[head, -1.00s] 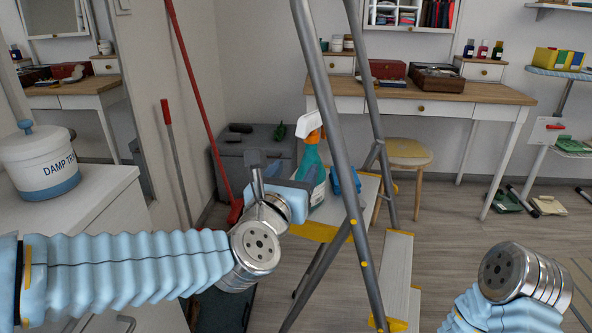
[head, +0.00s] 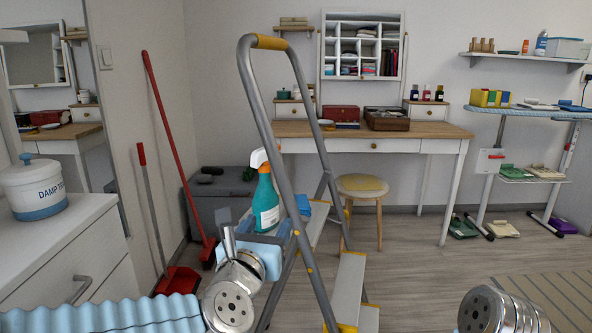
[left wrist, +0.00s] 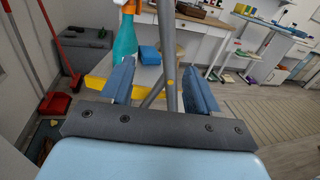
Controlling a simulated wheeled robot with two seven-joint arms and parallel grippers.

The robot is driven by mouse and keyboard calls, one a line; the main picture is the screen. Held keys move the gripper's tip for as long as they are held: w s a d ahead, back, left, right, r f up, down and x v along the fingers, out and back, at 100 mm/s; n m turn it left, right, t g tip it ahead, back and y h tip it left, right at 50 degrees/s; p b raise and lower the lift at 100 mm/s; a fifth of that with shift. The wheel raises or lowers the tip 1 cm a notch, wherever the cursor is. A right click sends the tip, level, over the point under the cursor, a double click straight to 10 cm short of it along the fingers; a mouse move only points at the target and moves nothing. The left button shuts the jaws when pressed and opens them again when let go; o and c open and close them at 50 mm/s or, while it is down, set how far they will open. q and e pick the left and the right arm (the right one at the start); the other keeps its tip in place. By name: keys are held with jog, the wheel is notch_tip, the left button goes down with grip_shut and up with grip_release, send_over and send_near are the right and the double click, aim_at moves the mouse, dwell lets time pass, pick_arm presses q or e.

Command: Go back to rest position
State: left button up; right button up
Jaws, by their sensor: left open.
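My left gripper (left wrist: 160,85) is open and empty in the left wrist view, its two blue-grey fingers spread apart. In the head view my left gripper (head: 255,240) is low in the picture, in front of the stepladder (head: 287,165). A teal spray bottle (head: 265,203) with an orange and white head stands upright on the ladder's platform, beyond the gripper. It also shows in the left wrist view (left wrist: 125,42). A blue object, perhaps a sponge (left wrist: 149,55), lies beside the bottle. My right arm's end shows at the lower right of the head view, but its gripper fingers do not.
A white cabinet (head: 60,245) with a lidded container (head: 33,188) stands at the left. A red broom (head: 170,140) and a red dustpan (head: 178,280) are by the wall. A desk (head: 360,132) and stool (head: 361,187) stand behind the ladder.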

pick_arm(q)
notch_tip(320, 180, down, 32)
jog(key=w+a+m+g+y, duration=0.1)
jog(key=a+m+g, duration=0.2)
jog(key=m+g, duration=0.95)
jog(key=s+a+f+m+g, duration=0.1)
jog(key=s+f+m+g, duration=0.1)
jog(key=s+f+m, duration=0.7)
jog(key=s+a+f+m+g+h, duration=0.1)
jog(key=s+a+f+m, duration=0.1)
jog(key=s+f+m, duration=0.7)
notch_tip(320, 180, down, 5)
jog(key=shift+s+a+r+g+p, duration=0.2)
jog(key=shift+s+g+p, duration=0.15)
jog(key=shift+s, duration=0.3)
jog(key=shift+m, duration=0.25)
